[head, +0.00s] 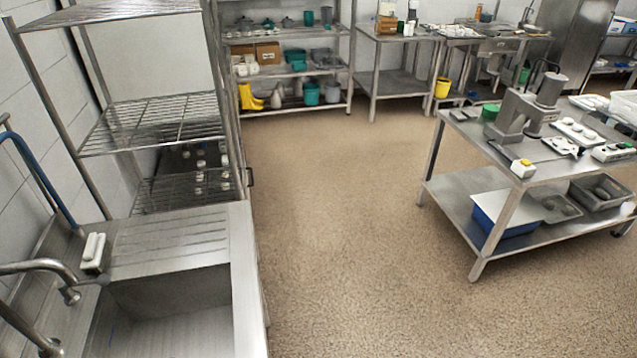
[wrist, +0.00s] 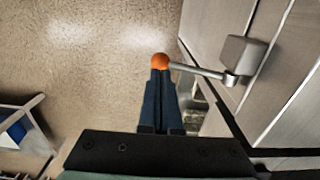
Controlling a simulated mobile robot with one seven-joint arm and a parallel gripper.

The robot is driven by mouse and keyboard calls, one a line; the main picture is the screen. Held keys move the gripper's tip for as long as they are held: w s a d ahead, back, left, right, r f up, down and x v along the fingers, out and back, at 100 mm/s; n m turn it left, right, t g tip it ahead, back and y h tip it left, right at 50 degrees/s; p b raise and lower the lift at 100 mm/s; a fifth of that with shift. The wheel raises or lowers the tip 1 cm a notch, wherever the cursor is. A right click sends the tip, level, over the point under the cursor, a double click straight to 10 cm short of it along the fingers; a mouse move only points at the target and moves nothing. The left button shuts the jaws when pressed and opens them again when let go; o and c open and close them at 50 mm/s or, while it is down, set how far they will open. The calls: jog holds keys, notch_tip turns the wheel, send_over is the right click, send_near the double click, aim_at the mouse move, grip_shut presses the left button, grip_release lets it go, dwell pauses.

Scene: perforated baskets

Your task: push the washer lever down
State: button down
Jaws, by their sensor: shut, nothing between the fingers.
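The washer lever shows in the wrist view as a grey rod (wrist: 197,72) with an orange ball knob (wrist: 160,61) at its free end. It comes out of a grey block (wrist: 242,55) on a steel panel at the right. My gripper (wrist: 161,76) is shut and empty, its two dark blue fingers side by side. The fingertips are at the orange knob in the picture; I cannot tell whether they touch it. Neither my gripper nor the lever can be made out in the head view.
In the head view, a steel sink (head: 245,290) is at front left, with a wire rack (head: 150,120) behind it. A steel table (head: 450,195) with equipment stands at the right. The brown floor (head: 340,190) between them is clear. In the wrist view, a table (wrist: 25,125) is at lower left.

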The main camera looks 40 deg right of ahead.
notch_tip(320, 180, up, 11)
jog(key=p, duration=1)
